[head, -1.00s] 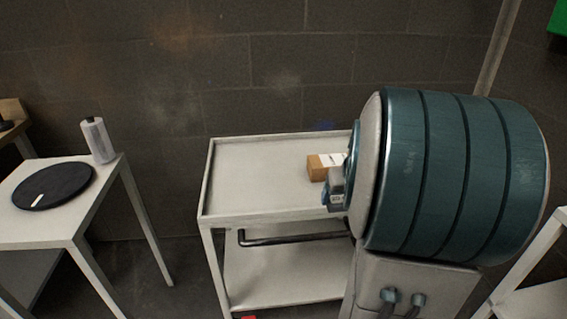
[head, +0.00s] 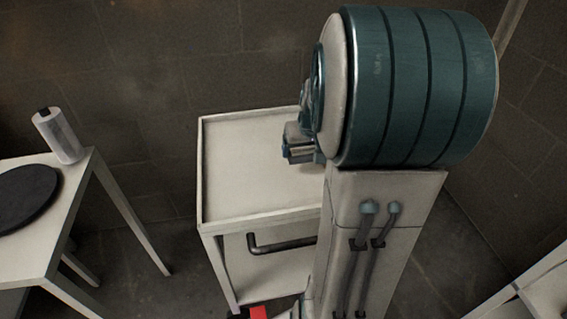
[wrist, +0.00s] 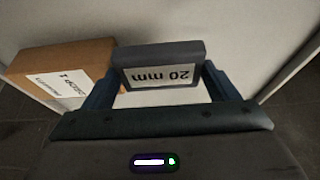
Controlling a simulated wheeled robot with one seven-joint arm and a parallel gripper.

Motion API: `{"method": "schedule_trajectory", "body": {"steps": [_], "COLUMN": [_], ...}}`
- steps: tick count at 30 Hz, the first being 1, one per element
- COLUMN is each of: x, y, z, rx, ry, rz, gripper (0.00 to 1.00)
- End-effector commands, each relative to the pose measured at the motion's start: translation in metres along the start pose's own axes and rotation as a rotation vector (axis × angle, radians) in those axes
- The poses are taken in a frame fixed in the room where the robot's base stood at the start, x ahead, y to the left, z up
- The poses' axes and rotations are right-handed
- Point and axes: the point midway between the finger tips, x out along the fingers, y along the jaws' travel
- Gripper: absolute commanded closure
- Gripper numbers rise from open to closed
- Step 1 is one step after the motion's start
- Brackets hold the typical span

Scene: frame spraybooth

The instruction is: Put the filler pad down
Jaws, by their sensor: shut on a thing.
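The filler pad (wrist: 160,52) is a dark grey block with a pale label reading "20 mm", upside down in the wrist view. My gripper (wrist: 160,84) is shut on it, with one finger at each end. In the head view my gripper (head: 299,150) is over the right part of the white trolley top (head: 255,170). The pad is too small there to tell clearly from the fingers. I cannot tell whether the pad touches the surface below it.
A cardboard box (wrist: 65,70) with a white label stands just left of the pad in the wrist view. The trolley's left part is bare. A separate white table (head: 62,215) at left holds a black disc (head: 25,198) and a wrapped roll (head: 58,136).

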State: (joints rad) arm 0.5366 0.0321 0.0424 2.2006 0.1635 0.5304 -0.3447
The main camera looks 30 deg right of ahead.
Motion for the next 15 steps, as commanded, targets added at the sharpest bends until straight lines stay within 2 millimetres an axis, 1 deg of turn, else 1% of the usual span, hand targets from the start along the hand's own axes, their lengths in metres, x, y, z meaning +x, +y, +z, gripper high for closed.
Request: {"method": "schedule_trajectory", "body": {"steps": [1,6,10,15], "x": [0.010,0.033,0.042,0.050], "y": [-0.012,-0.042,-0.054,-0.057], "z": [0.000,-0.003,-0.005,-0.003], "rx": [-0.006,-0.003,0.001,0.005], "ry": [-0.003,-0.001,0.000,-0.001], "rz": [-0.002,-0.001,0.001,0.002], "gripper": [0.40,0.40,0.40,0.40]}}
